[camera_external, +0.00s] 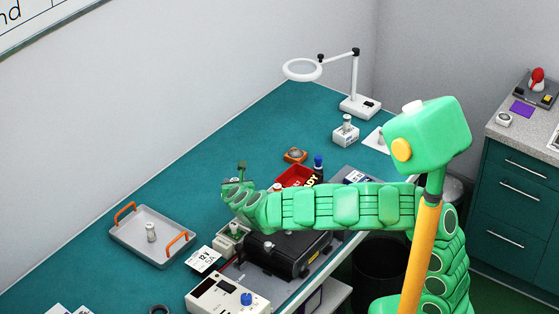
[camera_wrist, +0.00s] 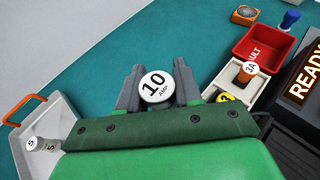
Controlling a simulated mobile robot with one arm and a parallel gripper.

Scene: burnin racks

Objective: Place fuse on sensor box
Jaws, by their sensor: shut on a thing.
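My gripper (camera_wrist: 157,84) is shut on a fuse (camera_wrist: 154,86) with a round white top marked "10 AMP". In the external view my gripper (camera_external: 237,184) is raised over the middle of the teal bench, and the fuse is hard to make out there. A pale box (camera_wrist: 252,88) with a fuse marked "3A" and a yellow-topped piece stands right of my gripper in the wrist view. A small white box (camera_external: 345,137) with a cylinder on top stands at the back right. I cannot tell which box is the sensor box.
A grey tray (camera_external: 125,238) with orange handles holds a fuse (camera_external: 151,232) marked "5". A red bin (camera_wrist: 266,46), a black device (camera_external: 300,262) with a "READY" sign, a white meter (camera_external: 215,296) and a magnifier lamp (camera_external: 357,100) surround the work area. Bench space left of the bin is clear.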

